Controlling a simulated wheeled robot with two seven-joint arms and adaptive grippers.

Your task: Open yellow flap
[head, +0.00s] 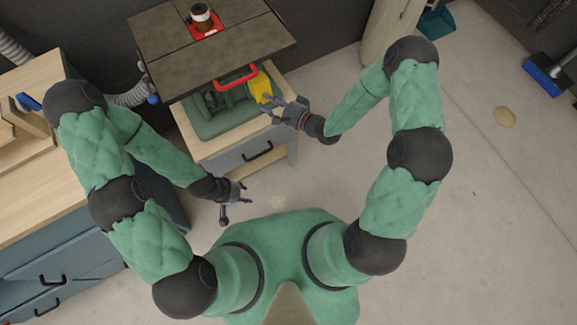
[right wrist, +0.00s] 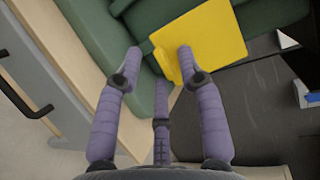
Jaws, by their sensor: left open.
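The yellow flap (head: 261,86) is a flat plate on the right side of a green casing (head: 212,122), under the edge of a dark tabletop. In the right wrist view the flap (right wrist: 210,42) lies beyond the fingertips. My right gripper (head: 273,106) is just in front of the flap. Its fingers (right wrist: 159,62) are spread, and one fingertip overlaps the flap's near edge in that view; I cannot tell whether it touches. My left gripper (head: 234,203) is open and empty, low and left of the flap, away from the casing.
A drawer front with a black handle (head: 257,151) is below. A wooden workbench (head: 35,200) stands at left. The floor (head: 480,190) at right is mostly clear.

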